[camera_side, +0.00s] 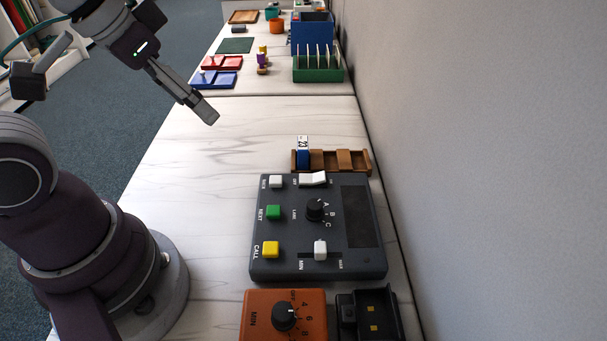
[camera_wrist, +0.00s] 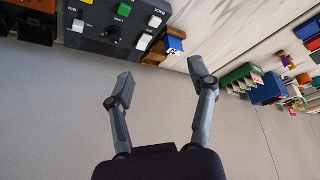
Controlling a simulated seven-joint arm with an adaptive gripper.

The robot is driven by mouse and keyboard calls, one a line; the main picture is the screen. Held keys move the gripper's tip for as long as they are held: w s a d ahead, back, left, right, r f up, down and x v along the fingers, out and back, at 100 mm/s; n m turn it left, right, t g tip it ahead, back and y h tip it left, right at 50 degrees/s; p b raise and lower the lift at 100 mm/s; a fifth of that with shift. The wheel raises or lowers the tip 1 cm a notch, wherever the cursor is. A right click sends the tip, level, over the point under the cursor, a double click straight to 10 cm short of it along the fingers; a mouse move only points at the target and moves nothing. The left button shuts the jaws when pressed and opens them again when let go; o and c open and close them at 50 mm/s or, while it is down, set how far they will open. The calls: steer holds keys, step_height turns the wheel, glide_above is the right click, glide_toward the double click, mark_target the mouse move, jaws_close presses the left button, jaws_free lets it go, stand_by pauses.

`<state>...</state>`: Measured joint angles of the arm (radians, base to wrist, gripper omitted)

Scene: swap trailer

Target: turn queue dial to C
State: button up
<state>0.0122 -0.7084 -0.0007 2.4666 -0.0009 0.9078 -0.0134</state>
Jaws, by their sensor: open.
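The queue dial is a round black knob (camera_side: 316,209) on a dark grey console (camera_side: 292,240), with the letters A, B and C on its right side. I cannot tell for sure which letter its pointer marks. The knob also shows small at the upper left of the wrist view (camera_wrist: 112,33). My gripper (camera_wrist: 159,73) is open and empty, its two fingers spread wide. In the side view it is raised at the upper left, well apart from the console and the dial.
On the console, white (camera_side: 276,182), green (camera_side: 273,212) and yellow (camera_side: 270,249) buttons, a white rocker (camera_side: 313,179) and a slider (camera_side: 320,250) surround the dial. A wooden rack (camera_side: 330,160) stands behind, an orange timer box (camera_side: 262,318) in front. A wall (camera_side: 470,150) rises at right.

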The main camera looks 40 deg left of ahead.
steer(key=w+d+f+g, duration=0.1)
steer(key=w+d+g, duration=0.2)
steer(key=w+d, duration=0.25)
steer(key=g, duration=0.2)
glide_above(315, 204)
step_height(315, 204, down, 6)
step_height(315, 204, down, 10)
steer(key=shift+f, duration=0.1)
jaws_close()
